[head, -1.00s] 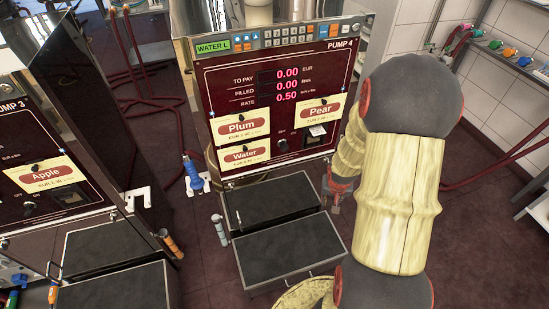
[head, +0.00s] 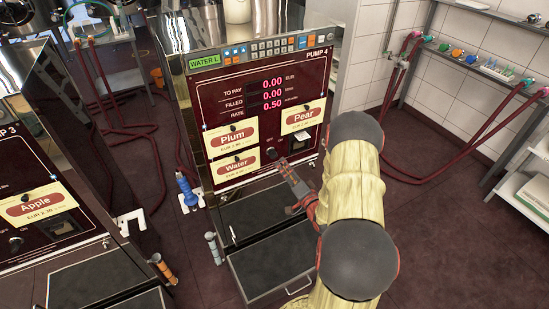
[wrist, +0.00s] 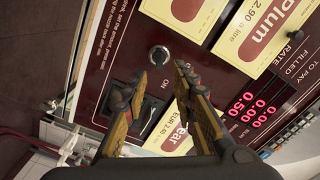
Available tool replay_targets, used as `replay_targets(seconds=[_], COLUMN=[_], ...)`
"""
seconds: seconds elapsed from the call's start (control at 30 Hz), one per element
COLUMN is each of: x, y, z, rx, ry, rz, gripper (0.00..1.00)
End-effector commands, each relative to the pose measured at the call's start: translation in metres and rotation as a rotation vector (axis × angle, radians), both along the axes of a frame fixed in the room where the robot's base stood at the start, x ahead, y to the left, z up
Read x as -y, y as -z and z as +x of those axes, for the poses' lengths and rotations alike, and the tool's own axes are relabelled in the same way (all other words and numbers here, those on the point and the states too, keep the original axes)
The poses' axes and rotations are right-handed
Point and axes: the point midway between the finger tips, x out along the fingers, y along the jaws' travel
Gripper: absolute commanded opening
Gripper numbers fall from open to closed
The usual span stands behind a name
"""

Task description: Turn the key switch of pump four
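Pump four (head: 255,65) is a dark red panel with pink digits and the label PUMP 4. Its key switch (head: 271,153) is a small dark round knob low on the panel, between the Water and Pear cards. In the wrist view the key switch (wrist: 159,55) shows as a round dark knob with a pale ring, with ON printed nearby. My gripper (head: 286,167) is in front of the lower panel, just below the switch. In the wrist view my gripper (wrist: 161,77) is open and empty, and the switch appears just beyond and between the fingertips. Contact is not visible.
Plum (head: 232,140), Water (head: 236,167) and Pear (head: 304,116) cards surround the switch. A receipt slot (head: 301,141) is right of it. A dark tray (head: 262,218) juts out below. Pump three (head: 40,215) stands left.

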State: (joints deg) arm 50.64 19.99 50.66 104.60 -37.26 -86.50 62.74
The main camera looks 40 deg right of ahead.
Motion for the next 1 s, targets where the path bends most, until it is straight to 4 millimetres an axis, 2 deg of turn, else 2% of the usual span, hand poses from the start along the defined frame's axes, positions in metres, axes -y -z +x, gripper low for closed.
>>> replay_targets(seconds=[0.5,0.63,0.9,1.0], x=[0.015,0.017,0.018,0.018], y=[0.002,0.002,0.001,0.001], z=[0.065,0.073,0.074,0.074], rx=[-0.004,-0.004,-0.004,-0.004], ry=[-0.001,0.0,0.002,0.001], rz=[0.003,0.003,0.004,0.004], gripper=[0.27,0.27,0.27,0.23])
